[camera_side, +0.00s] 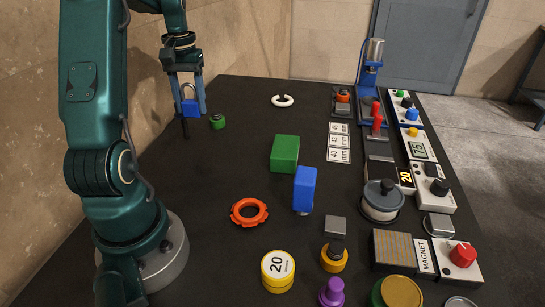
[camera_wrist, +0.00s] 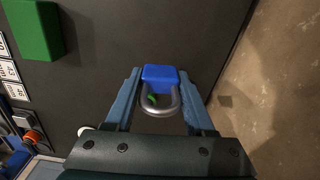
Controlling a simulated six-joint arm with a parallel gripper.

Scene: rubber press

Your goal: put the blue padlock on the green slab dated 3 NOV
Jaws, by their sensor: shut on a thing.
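My gripper (camera_side: 192,112) is shut on the blue padlock (camera_side: 191,106), at the far left of the dark table. In the wrist view the padlock's blue body (camera_wrist: 160,74) is between my fingertips (camera_wrist: 160,78), its grey shackle toward the palm. The green slab (camera_side: 285,152) lies to the right and nearer the camera in the side view, apart from my gripper. Its bare green top also shows at the upper left of the wrist view (camera_wrist: 32,28). I can read no date on it.
A small green-and-black knob (camera_side: 217,121) stands just right of my gripper. Devices crowd the right side. Table between knob and slab is clear.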

